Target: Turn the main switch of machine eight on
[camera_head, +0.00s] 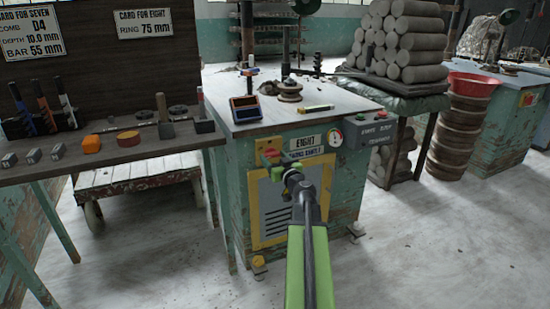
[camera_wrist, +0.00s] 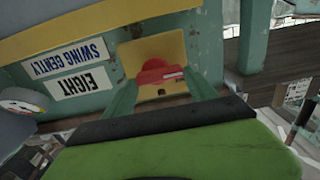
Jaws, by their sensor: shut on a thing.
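Machine eight (camera_head: 235,195) is a worn green cabinet with a white top and an "EIGHT" label (camera_head: 306,143). Its main switch is a red knob (camera_head: 271,155) on a yellow plate, left of the label. In the wrist view the red knob (camera_wrist: 158,72) sits on the yellow plate (camera_wrist: 160,50), with the label (camera_wrist: 82,83) to its left. My gripper (camera_head: 283,167) reaches to the front of the cabinet and is shut on the red knob. The fingers (camera_wrist: 162,88) partly hide the knob, and its exact angle is hard to read.
A round gauge (camera_head: 335,137) and a grey box with buttons (camera_head: 376,132) are right of the label. A dark bench (camera_head: 110,155) with tools stands at the left. Stacked clay rolls (camera_head: 405,40) are at the back right. The floor in front is clear.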

